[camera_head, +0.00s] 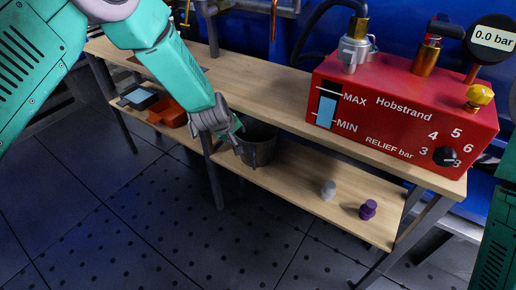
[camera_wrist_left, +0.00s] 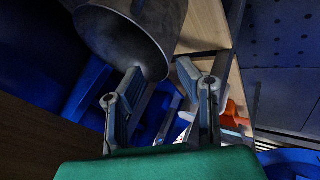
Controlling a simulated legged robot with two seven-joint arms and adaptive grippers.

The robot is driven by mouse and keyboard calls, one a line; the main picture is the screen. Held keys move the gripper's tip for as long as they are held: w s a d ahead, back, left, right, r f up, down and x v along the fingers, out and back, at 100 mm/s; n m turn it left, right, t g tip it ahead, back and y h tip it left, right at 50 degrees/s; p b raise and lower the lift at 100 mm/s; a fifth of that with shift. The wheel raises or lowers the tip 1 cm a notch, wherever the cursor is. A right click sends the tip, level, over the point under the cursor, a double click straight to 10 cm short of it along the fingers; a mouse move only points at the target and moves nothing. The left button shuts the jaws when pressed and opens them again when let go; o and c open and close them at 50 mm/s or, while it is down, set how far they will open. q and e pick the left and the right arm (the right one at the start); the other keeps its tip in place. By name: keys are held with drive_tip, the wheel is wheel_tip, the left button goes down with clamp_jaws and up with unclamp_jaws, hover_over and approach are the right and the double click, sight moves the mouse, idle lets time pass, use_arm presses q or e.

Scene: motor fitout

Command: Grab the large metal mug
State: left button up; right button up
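The large metal mug (camera_head: 262,150) is dark grey and stands on the lower wooden shelf. In the left wrist view the mug (camera_wrist_left: 135,28) fills the upper left, its open mouth facing me. My left gripper (camera_head: 226,138) is at the mug's left side in the head view and hides part of it. In the left wrist view my left gripper (camera_wrist_left: 160,72) is open, with a gap between its fingers. One fingertip overlaps the mug's mouth and the other is beside its wall; I cannot tell whether they touch it. My right gripper is not in view.
On the lower shelf (camera_head: 300,205), an orange bin (camera_head: 168,112) and a dark tray (camera_head: 138,98) are left of the mug. A grey piece (camera_head: 328,190) and a purple piece (camera_head: 368,209) are to the right. The benchtop (camera_head: 265,92) overhangs the shelf and carries a red pump unit (camera_head: 400,110).

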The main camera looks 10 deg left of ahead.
sight(239, 138)
use_arm(q)
drive_tip(key=x, duration=0.1)
drive_tip(key=b+x, duration=0.1)
drive_tip(key=x, duration=0.1)
drive_tip(key=b+x, duration=0.1)
drive_tip(key=shift+s+a+f, duration=0.1)
drive_tip(key=shift+a+f, duration=0.2)
drive_tip(key=shift+f, duration=0.05)
drive_tip(key=shift+w+a+f, duration=0.1)
drive_tip(key=shift+w+f, duration=0.15)
drive_tip(key=shift+f, duration=0.05)
drive_tip(key=shift+d+r, duration=0.15)
drive_tip(key=shift+d, duration=0.3)
clamp_jaws()
drive_tip(key=shift+a, duration=0.1)
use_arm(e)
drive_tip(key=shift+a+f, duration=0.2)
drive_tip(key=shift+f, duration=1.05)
use_arm(q)
drive_tip(key=shift+a, duration=0.1)
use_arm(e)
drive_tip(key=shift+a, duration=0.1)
